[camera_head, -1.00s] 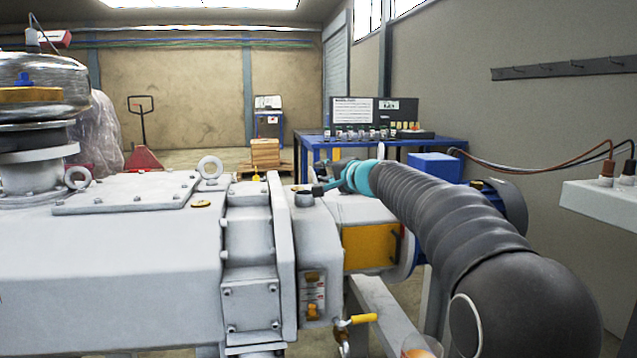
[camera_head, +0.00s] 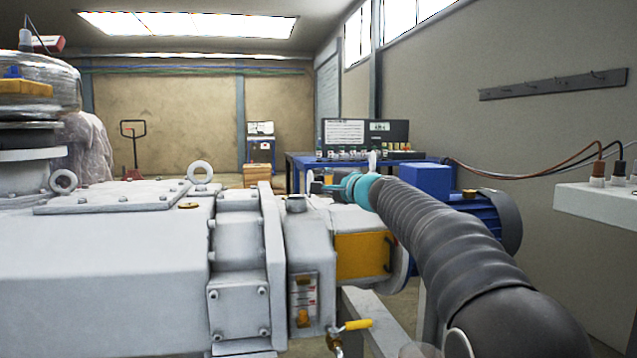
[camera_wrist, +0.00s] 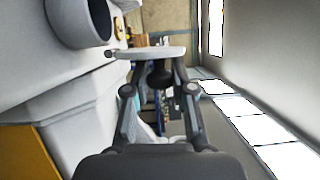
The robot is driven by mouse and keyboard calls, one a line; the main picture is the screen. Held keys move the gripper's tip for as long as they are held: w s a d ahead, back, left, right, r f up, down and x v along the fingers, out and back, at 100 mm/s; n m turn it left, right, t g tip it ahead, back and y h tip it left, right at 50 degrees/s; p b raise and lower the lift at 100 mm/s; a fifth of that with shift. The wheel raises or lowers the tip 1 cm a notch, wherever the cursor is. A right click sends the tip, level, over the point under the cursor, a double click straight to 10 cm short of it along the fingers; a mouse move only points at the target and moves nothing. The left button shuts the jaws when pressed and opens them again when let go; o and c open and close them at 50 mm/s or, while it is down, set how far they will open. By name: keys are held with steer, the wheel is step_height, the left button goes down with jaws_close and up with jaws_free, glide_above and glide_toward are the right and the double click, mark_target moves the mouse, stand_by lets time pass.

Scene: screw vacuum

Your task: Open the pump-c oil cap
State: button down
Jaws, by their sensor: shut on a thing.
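The pump (camera_head: 120,260) is a large pale grey body at the left of the head view. Its short round filler neck (camera_head: 296,204) stands up near its right end. In the wrist view this neck (camera_wrist: 80,20) is at the top left with a dark round end. My gripper (camera_head: 326,187) is just right of and above the neck. In the wrist view my gripper (camera_wrist: 159,88) is shut on the oil cap's dark knob (camera_wrist: 160,76). A pale plate (camera_wrist: 150,53), seen edge-on, lies past the knob, apart from the neck.
A sight glass (camera_head: 303,297) and a yellow-handled valve (camera_head: 355,325) sit below the neck. A blue motor (camera_head: 487,213) is to the right. Lifting eyes (camera_head: 199,171) rise from the pump top. A blue bench (camera_head: 300,165) stands behind. A white box (camera_head: 598,205) with cables is far right.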

steer(key=shift+a+f, duration=0.2)
steer(key=shift+f, duration=0.05)
steer(key=c, duration=1)
jaws_free()
steer(key=shift+r, duration=0.15)
steer(key=shift+d, duration=0.1)
steer(key=shift+s+d, duration=0.3)
steer(key=shift+s, duration=0.1)
steer(key=v, duration=1.1)
